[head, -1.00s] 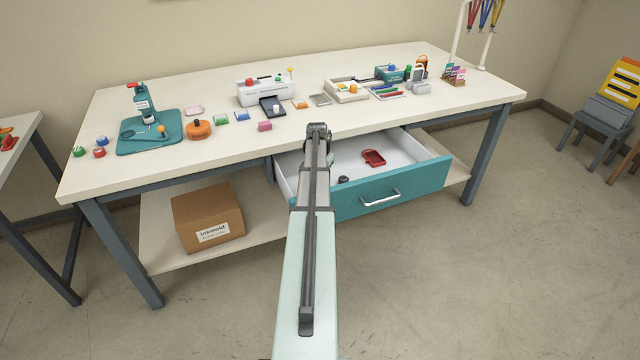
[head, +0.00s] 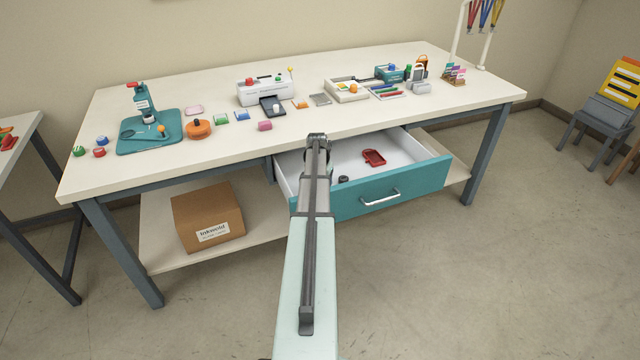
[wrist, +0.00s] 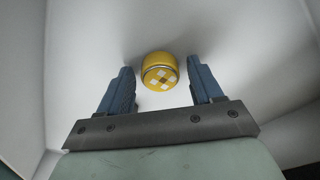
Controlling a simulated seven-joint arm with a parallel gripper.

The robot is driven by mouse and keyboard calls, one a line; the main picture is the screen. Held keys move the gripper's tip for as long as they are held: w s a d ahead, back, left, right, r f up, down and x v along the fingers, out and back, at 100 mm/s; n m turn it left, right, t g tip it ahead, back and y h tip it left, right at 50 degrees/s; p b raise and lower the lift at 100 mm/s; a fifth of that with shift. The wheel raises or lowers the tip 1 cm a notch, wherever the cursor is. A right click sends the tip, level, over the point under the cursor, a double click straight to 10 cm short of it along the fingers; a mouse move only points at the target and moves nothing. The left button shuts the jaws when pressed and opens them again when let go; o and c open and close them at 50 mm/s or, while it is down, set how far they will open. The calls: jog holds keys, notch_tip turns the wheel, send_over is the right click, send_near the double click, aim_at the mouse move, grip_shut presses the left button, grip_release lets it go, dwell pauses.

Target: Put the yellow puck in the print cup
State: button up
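The yellow puck (wrist: 159,70), with a white checkered pattern on its face, shows in the wrist view against a white surface that looks like the drawer's inside. My gripper (wrist: 160,66) is open, one blue finger on each side of the puck, with gaps on both sides. I cannot tell whether the fingertips reach down to the puck's level. In the head view my arm hides the puck and the gripper. I cannot tell for certain which item is the print cup.
The teal-fronted drawer (head: 395,199) is open under the worktable (head: 340,124), its walls around my gripper. A red item (head: 374,157) and a dark round item (head: 343,179) lie in it. A laminator (head: 262,90) and several small items stand on the tabletop. A cardboard box (head: 207,216) sits on the lower shelf.

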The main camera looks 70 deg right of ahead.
notch_tip(320, 180, up, 13)
jog(key=a, duration=0.1)
jog(key=shift+f, duration=0.15)
jog(key=shift+o, duration=0.5)
jog(key=shift+a+r, duration=0.2)
jog(key=shift+r, duration=0.3)
jog(key=a+f+h, duration=0.1)
jog(key=a+f, duration=0.1)
jog(key=a, duration=0.5)
jog(key=d+f, duration=0.2)
jog(key=f, duration=0.2)
jog(key=d+f+h, duration=0.1)
jog(key=d+f, duration=0.2)
jog(key=d+f+h, duration=0.1)
jog(key=d+f, duration=0.2)
jog(key=f, duration=0.1)
jog(key=shift+d+f, duration=0.1)
jog(key=shift+f, duration=0.2)
